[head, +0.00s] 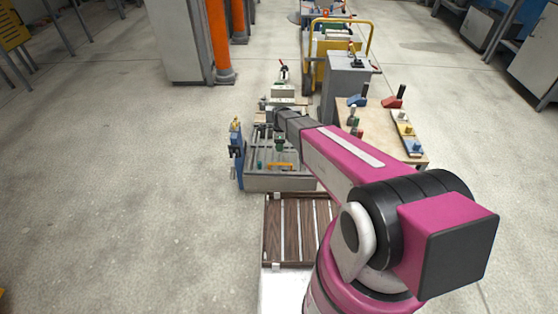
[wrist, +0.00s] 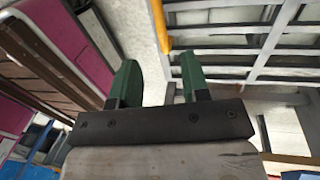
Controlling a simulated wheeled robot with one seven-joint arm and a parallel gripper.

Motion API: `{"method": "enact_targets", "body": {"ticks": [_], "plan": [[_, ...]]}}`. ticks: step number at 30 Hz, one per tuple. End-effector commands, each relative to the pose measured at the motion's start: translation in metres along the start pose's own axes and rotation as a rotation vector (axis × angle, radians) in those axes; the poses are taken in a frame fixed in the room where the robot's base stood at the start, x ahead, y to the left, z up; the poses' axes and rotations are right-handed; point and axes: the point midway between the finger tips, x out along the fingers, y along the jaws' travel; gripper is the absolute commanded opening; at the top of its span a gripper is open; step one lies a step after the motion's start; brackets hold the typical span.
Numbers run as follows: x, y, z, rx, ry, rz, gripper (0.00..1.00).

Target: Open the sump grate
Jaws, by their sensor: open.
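A grey barred grate (head: 265,150) lies in a shallow grey box in the middle of the head view, with an orange handle (head: 281,166) near its front edge. It looks flat and closed, though my arm hides part of it. My gripper (head: 280,142) is above the box, behind the handle in the picture. In the wrist view my gripper (wrist: 158,82) shows two green fingers apart, with nothing between them. The grate's pale bars (wrist: 230,45) fill the upper right there. The orange handle (wrist: 161,25) stands at their left edge, beyond the fingertips and apart from them.
A brown slatted panel (head: 291,232) lies in front of the box. A blue post (head: 237,155) stands at the box's left. A table (head: 372,138) with coloured blocks and a grey cabinet (head: 345,85) are at the right. The floor at left is clear.

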Motion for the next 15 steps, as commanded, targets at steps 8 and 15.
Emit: {"method": "enact_targets", "body": {"ticks": [8,15], "plan": [[0.042,-0.001,0.000,-0.002,0.000,0.001,0.42],[0.082,0.000,0.000,-0.003,0.000,0.000,0.42]]}}
